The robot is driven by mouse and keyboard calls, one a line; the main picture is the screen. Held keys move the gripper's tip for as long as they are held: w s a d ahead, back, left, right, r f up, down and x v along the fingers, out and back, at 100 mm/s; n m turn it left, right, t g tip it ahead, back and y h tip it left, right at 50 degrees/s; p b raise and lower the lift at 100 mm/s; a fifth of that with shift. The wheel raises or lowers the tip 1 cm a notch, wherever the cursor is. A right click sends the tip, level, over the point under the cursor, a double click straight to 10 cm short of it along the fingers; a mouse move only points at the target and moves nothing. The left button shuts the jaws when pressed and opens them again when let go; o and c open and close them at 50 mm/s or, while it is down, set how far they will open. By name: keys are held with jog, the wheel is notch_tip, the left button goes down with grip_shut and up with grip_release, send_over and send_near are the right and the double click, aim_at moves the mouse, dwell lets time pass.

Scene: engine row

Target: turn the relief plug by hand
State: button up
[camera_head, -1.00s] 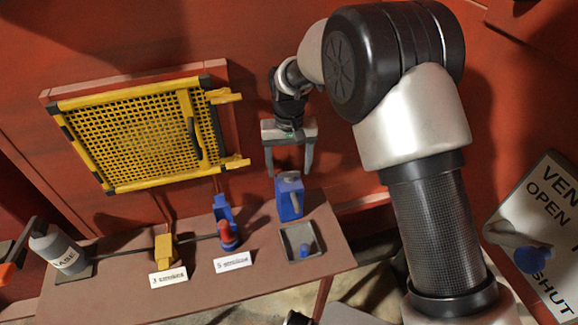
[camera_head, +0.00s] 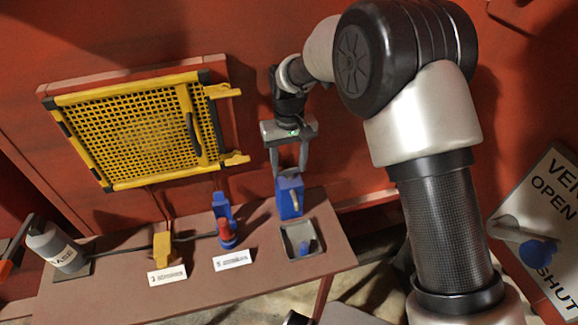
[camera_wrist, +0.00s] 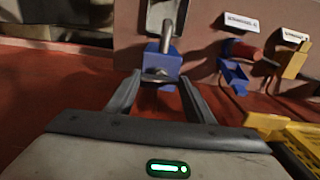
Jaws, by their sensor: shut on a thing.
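A blue block (camera_head: 290,197) stands on the brown bench, with a short metal stub on its near side. My gripper (camera_head: 289,173) reaches down to the block's top from behind. In the wrist view my gripper (camera_wrist: 158,78) has its two fingers closed in on a small dark round piece, which I take for the relief plug (camera_wrist: 155,72), at the top of the blue block (camera_wrist: 160,60). The fingers hide much of the plug, and its turn angle cannot be made out.
A grey tray (camera_head: 286,245) with a small blue thing lies before the block. A blue and red fitting (camera_head: 226,232), a yellow fitting (camera_head: 161,248) and a grease can (camera_head: 57,250) stand left. A yellow mesh guard (camera_head: 135,135) is behind. A vent sign (camera_head: 545,205) is right.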

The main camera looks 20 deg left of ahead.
aim_at(289, 170)
jog(key=o, duration=1.1)
jog(key=shift+c, duration=0.2)
notch_tip(289, 170, up, 17)
jog(key=shift+r, duration=0.2)
jog(key=shift+s, duration=0.1)
